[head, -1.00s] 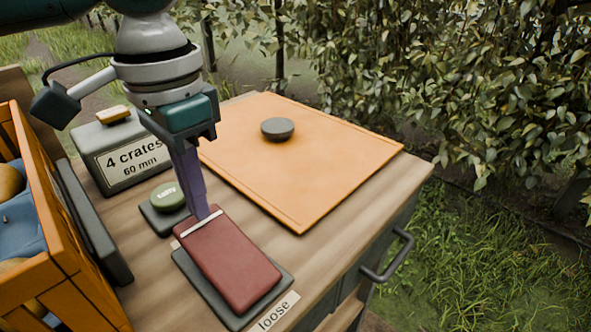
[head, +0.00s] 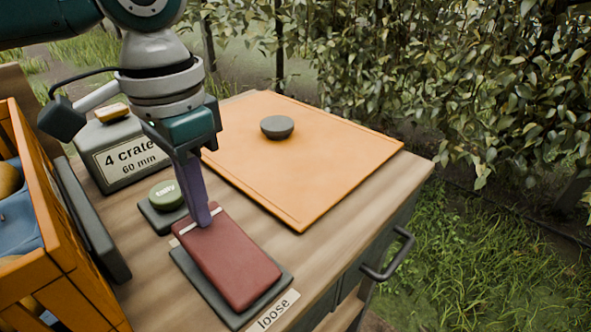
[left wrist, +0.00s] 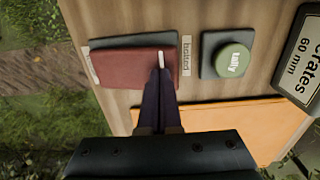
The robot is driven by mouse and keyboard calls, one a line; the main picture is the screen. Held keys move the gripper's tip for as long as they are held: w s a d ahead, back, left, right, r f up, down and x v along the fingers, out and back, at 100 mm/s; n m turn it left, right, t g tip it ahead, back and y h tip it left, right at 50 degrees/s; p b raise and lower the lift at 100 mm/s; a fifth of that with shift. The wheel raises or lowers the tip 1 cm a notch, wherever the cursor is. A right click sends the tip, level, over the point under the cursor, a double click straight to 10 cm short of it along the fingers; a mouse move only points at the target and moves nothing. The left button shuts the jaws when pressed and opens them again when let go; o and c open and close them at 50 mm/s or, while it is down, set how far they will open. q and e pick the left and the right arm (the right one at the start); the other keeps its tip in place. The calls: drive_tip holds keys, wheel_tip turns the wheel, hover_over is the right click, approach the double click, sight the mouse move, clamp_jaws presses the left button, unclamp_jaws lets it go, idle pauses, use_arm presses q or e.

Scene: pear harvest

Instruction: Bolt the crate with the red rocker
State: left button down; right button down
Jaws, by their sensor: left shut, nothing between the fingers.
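The red rocker (head: 232,259) sits on a dark base plate (head: 207,291) on the wooden bench. A "loose" label (head: 275,310) lies by its near end, and a "bolted" label (left wrist: 187,57) by its other end in the left wrist view. My left gripper (head: 204,224) is shut and empty, pointing down. Its fingertips are at the white stripe near the bolted end of the rocker, seemingly touching it; they hide part of the stripe. The orange slatted crate (head: 58,262) stands at the left edge, only partly in view. My right gripper is not in view.
A green tally button (head: 166,193) sits just beyond the rocker. A grey box marked "4 crates 60 mm" (head: 131,163) stands behind it. An orange board (head: 300,180) with a dark round knob (head: 277,126) covers the bench's right part. A handle (head: 392,258) sticks out at the bench side.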

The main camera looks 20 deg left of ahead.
use_arm(q)
drive_tip(key=shift+f, duration=0.85)
idle(0.3)
wheel_tip(320, 180, up, 7)
drive_tip(key=p, duration=0.9)
drive_tip(key=shift+r, duration=0.1)
